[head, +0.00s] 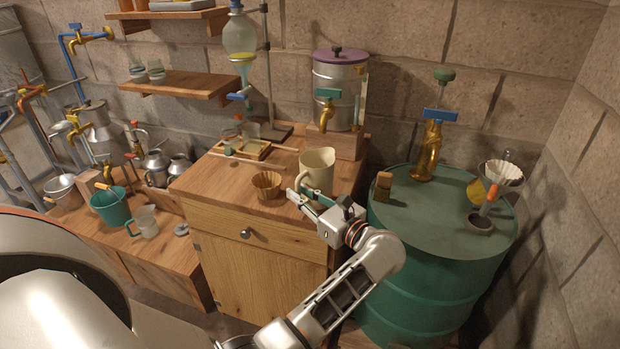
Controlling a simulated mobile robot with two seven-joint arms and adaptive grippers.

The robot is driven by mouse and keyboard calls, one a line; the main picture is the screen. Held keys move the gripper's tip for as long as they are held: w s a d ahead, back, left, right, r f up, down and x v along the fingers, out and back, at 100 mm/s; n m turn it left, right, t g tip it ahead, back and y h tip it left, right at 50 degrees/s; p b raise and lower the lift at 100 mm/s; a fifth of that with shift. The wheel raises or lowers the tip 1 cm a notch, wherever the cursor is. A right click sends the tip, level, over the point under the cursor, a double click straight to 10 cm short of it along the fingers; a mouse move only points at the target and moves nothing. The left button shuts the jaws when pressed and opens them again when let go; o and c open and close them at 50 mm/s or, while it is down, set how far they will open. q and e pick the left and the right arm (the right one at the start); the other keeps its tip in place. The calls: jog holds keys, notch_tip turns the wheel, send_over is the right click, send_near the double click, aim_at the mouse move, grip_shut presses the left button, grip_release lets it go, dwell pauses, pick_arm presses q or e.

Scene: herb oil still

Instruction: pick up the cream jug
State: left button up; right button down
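The cream jug (318,168) stands upright near the front right of the wooden cabinet top, with its handle towards the lower left.
A wooden fluted bowl (267,184) stands just left of the jug. A metal urn with a tap (340,85) stands behind it. A green drum (440,225) with a cork-like block (383,186) stands close on the right. The cabinet's front left top (215,188) is clear.

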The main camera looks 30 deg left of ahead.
pick_arm(q)
jog(key=shift+w+a, duration=0.1)
jog(key=shift+a, duration=0.5)
jog(key=shift+d, duration=0.15)
grip_shut()
jog(key=shift+r, duration=0.25)
